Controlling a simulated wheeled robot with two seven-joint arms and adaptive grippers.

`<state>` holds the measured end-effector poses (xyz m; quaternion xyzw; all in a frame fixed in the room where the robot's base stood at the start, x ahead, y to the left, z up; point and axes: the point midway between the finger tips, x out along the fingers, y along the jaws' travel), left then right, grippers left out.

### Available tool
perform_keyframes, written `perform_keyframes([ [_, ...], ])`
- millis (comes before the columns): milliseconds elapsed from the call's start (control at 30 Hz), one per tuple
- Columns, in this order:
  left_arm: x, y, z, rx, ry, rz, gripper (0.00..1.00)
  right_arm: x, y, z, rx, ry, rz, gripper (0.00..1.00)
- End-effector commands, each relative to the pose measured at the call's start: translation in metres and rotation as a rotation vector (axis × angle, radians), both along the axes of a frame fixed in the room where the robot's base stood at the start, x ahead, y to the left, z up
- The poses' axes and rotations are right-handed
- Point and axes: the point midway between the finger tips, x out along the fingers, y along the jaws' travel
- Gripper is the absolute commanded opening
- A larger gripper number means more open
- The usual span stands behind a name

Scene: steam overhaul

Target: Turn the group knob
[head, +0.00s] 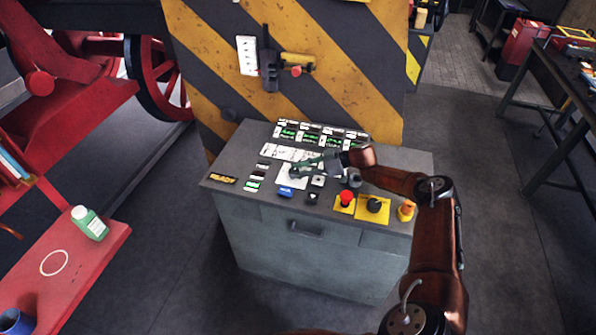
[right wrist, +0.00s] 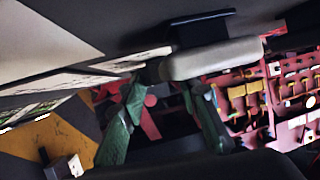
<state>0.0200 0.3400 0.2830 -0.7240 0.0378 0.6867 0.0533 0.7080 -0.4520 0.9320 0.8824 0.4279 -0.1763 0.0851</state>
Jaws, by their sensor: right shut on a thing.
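The control console (head: 310,245) stands in the middle of the head view with its sloped top facing me. My right arm comes in from the right, and its green-grey right gripper (head: 300,169) is over a white plate (head: 288,181) left of the panel's middle. In the right wrist view, the green fingers of the right gripper (right wrist: 168,82) reach to a pale grey rounded knob (right wrist: 215,58), which I take to be the group knob. The gripper is shut on it. In the head view the gripper mostly hides the knob. My left gripper is not in view.
Near the gripper are a blue button (head: 286,191), a red mushroom button (head: 346,199), a black knob (head: 374,205) and an orange knob (head: 406,209). A striped pillar (head: 345,90) rises behind the console.

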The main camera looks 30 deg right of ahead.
Motion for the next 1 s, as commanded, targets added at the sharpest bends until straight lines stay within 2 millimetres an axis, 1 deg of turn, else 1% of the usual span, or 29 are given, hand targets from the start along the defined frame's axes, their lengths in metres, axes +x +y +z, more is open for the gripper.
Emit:
perform_keyframes([
  [33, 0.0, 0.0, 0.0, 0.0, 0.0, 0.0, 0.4, 0.002, 0.0, 0.002, 0.001, -0.005, -0.002, 0.3],
  [300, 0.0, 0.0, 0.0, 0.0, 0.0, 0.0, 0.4, 0.001, 0.0, 0.001, 0.001, -0.003, -0.001, 0.47],
  [533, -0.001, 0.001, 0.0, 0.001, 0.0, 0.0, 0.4, 0.001, 0.0, 0.001, 0.001, -0.002, -0.001, 0.47],
  [633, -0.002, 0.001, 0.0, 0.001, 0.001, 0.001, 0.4, 0.001, 0.0, 0.006, 0.001, -0.003, -0.001, 0.47],
  [767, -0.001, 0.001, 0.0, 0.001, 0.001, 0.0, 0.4, 0.001, -0.001, 0.025, 0.001, -0.005, -0.001, 0.47],
  [1000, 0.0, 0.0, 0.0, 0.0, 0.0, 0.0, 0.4, 0.001, -0.001, 0.07, 0.0, -0.005, 0.0, 0.47],
])
